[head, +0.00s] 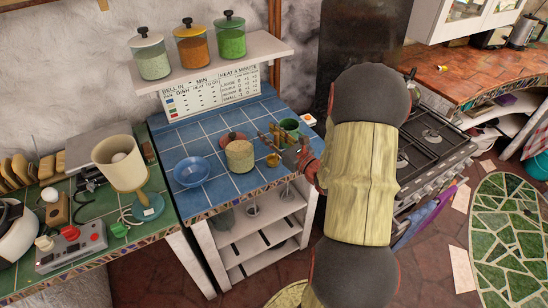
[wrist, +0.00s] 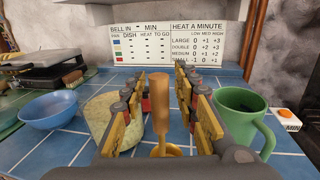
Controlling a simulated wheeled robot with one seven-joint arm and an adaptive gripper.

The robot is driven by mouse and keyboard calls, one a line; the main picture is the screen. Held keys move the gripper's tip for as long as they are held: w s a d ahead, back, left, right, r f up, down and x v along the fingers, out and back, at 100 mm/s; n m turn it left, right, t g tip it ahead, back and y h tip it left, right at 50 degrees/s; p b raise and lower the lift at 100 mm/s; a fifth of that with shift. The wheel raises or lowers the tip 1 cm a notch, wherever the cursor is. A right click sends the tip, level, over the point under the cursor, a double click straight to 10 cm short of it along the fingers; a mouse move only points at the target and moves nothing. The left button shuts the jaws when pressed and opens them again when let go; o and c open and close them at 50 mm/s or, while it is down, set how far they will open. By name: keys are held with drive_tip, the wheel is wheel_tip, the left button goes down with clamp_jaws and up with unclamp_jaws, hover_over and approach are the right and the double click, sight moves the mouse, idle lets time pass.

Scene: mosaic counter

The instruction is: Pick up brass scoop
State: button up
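The brass scoop (wrist: 160,108) stands between the two fingers of my gripper (wrist: 161,88) in the wrist view, its handle pointing up and its round bowl low and nearest the camera. Gaps show on both sides of the handle, so my gripper is open and not closed on it. In the head view the scoop (head: 273,160) is a small brass shape on the blue tiled counter. There my gripper (head: 272,140) reaches in from the right, and my arm hides part of the area.
A green mug (wrist: 243,118) stands close right of my fingers. A speckled canister (head: 239,156) stands close left, with a blue bowl (head: 191,172) beyond. A sign (head: 210,92) and a shelf (head: 210,62) with jars are behind. The stove (head: 430,140) is right.

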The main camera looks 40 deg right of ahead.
drive_tip(key=shift+w, duration=0.35)
drive_tip(key=shift+c, duration=0.7)
clamp_jaws()
